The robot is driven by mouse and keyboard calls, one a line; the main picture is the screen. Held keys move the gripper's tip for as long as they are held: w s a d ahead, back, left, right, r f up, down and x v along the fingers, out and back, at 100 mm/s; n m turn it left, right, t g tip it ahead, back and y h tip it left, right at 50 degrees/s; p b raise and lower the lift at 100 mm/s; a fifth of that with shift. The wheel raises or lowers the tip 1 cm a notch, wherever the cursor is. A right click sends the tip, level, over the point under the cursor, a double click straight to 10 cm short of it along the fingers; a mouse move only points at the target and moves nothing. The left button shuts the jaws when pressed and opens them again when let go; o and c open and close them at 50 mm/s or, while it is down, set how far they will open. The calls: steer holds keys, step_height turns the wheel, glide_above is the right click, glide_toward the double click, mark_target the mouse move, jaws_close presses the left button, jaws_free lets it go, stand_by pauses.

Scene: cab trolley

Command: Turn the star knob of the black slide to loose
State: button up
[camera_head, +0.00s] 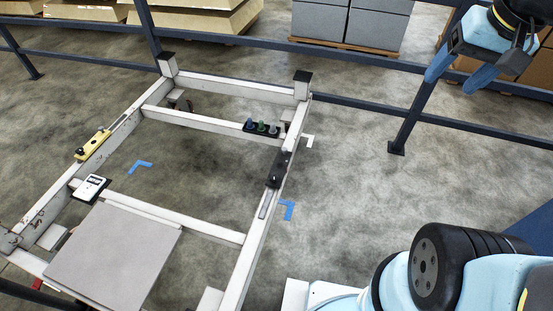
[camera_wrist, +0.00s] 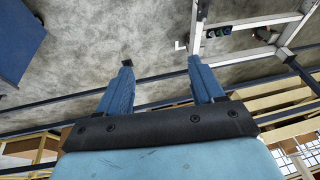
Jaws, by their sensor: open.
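The black slide (camera_head: 277,170) sits on the right-hand rail of the white trolley frame (camera_head: 252,240) in the head view. A small dark knob shows on it, but its star shape and setting are too small to tell. My gripper (camera_head: 456,80) is at the upper right of the head view, well apart from the slide and raised above the floor. Its two blue fingers are spread with nothing between them. In the wrist view the open gripper (camera_wrist: 160,68) points over bare floor, with part of the trolley at the upper right.
A black holder (camera_head: 262,128) with several coloured knobs sits on the far crossbar. A yellow slide (camera_head: 93,145) is on the left rail. A white device (camera_head: 90,188) and grey panel (camera_head: 115,255) are at near left.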

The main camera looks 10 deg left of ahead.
steer(key=w+a+f+m+g+y, duration=0.2)
steer(key=w+a+f+g+y, duration=0.15)
steer(key=w+a+f, duration=0.5)
steer(key=w+a+f+m+g+y, duration=0.2)
steer(key=w+a+f+m+y, duration=0.3)
steer(key=f, duration=0.6)
steer(key=w+a+f+g+y, duration=0.3)
steer(key=w+a+f, duration=0.3)
steer(key=w+f, duration=0.3)
steer(key=m+t+y, duration=0.4)
steer(key=m+t, duration=0.7)
steer(key=m, duration=0.4)
glide_toward(271, 175)
steer(key=x, duration=1)
steer(key=shift+w+f, duration=0.1)
steer(key=shift+f, duration=0.1)
